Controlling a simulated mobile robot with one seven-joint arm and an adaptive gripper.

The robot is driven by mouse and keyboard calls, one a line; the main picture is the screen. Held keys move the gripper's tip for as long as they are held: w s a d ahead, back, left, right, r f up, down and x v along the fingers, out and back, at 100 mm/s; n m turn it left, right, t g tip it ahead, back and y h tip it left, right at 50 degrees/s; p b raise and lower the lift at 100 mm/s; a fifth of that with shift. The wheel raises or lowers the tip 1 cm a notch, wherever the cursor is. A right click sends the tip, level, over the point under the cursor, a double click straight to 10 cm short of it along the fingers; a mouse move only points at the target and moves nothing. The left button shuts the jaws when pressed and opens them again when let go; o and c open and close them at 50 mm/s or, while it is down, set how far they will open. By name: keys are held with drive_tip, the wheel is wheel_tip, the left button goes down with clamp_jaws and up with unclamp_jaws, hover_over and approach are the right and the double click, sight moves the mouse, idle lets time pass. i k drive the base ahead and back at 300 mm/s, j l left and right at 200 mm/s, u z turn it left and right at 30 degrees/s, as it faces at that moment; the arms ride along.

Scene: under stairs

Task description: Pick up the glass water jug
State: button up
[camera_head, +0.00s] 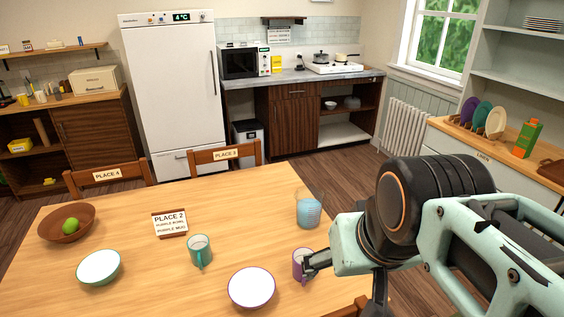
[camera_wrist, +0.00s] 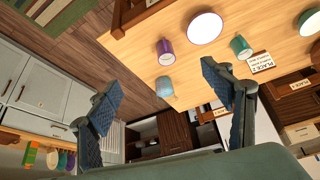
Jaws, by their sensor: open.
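The glass water jug (camera_head: 308,211) stands upright on the wooden table near its right side, with bluish water inside. It also shows in the wrist view (camera_wrist: 164,87), between my two fingers in the picture, with a gap to each. My gripper (camera_wrist: 160,76) is open with nothing between the pads. In the head view my gripper (camera_head: 314,262) is in front of the jug, nearer the camera, and overlaps the purple mug (camera_head: 298,266) in the picture. I cannot tell the exact distance from fingers to jug.
The table (camera_head: 130,215) also holds a teal mug (camera_head: 200,252), a white bowl with purple rim (camera_head: 251,287), a green-rimmed bowl (camera_head: 98,267), a brown bowl with green fruit (camera_head: 55,228) and a PLACE 2 card (camera_head: 170,222). Chairs (camera_head: 222,155) line the far edge.

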sight(309, 199)
drive_tip(key=k, duration=1)
drive_tip(key=k+u, duration=0.15)
drive_tip(key=u, duration=0.35)
drive_tip(key=k+u, duration=0.1)
drive_tip(key=u, duration=0.35)
drive_tip(key=i+l+u, duration=0.1)
drive_tip(key=l, duration=0.2)
drive_tip(key=i+l+u, duration=0.1)
drive_tip(key=l, duration=0.2)
drive_tip(key=i+l, duration=0.1)
drive_tip(key=l, duration=0.35)
drive_tip(key=i+l, duration=0.1)
drive_tip(key=l, duration=0.35)
drive_tip(key=i+l, duration=0.1)
drive_tip(key=l, duration=0.35)
drive_tip(key=i+l, duration=0.1)
drive_tip(key=l, duration=0.35)
drive_tip(key=i+l, duration=0.15)
drive_tip(key=l, duration=0.3)
drive_tip(key=i+l, duration=0.1)
drive_tip(key=l, duration=0.35)
drive_tip(key=i+l, duration=0.1)
drive_tip(key=l, duration=0.4)
